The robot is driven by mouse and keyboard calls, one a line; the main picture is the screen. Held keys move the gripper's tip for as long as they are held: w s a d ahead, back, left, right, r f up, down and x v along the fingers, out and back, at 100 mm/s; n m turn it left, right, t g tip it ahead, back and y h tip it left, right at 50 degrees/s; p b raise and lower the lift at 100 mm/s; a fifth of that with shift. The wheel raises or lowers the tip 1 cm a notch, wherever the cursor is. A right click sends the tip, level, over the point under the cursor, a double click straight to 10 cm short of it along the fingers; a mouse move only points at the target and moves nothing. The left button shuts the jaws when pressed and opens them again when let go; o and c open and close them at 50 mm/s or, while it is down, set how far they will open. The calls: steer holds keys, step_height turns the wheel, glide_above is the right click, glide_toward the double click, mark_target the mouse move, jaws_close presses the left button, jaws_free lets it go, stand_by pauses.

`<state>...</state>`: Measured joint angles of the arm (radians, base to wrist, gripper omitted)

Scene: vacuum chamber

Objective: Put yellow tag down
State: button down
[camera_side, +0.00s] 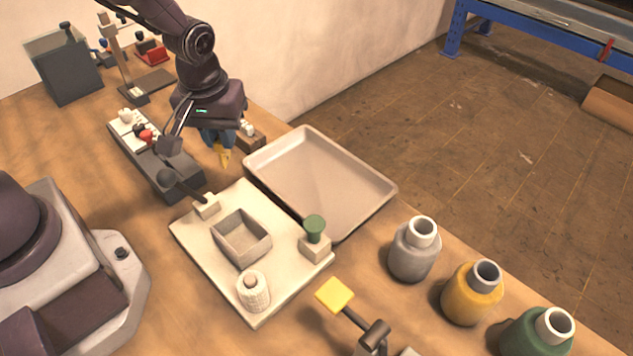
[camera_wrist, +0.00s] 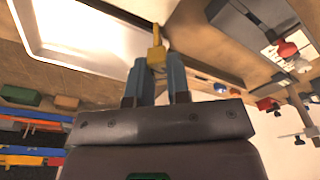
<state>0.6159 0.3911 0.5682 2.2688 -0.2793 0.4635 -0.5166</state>
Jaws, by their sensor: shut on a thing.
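The yellow tag (camera_side: 223,158) is between the blue fingertips of my gripper (camera_side: 219,140). My gripper is shut on it, and the tag points downward at the back of the table, left of the pale tray. In the wrist view the tag (camera_wrist: 156,52) sticks out past the two blue fingers (camera_wrist: 158,72), with the bright tray beyond it to the left. The fingers hide part of the tag. I cannot tell how far its lower end is from the table.
The empty tray (camera_side: 375,183) lies right of my gripper. A dark switch box (camera_side: 150,165) stands left. A cream board (camera_side: 200,238) with an open box lies in front. A yellow square paddle (camera_side: 334,294) and several bottles stand at the front right.

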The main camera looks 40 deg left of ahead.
steer(key=d+r+m, duration=0.2)
steer(key=d+m, duration=0.3)
steer(key=m, duration=0.3)
glide_above(318, 185)
steer(key=shift+h, duration=0.4)
step_height(318, 185, down, 9)
steer(key=shift+s+a+f, duration=0.1)
steer(key=shift+s, duration=0.05)
steer(key=shift+f, duration=1.65)
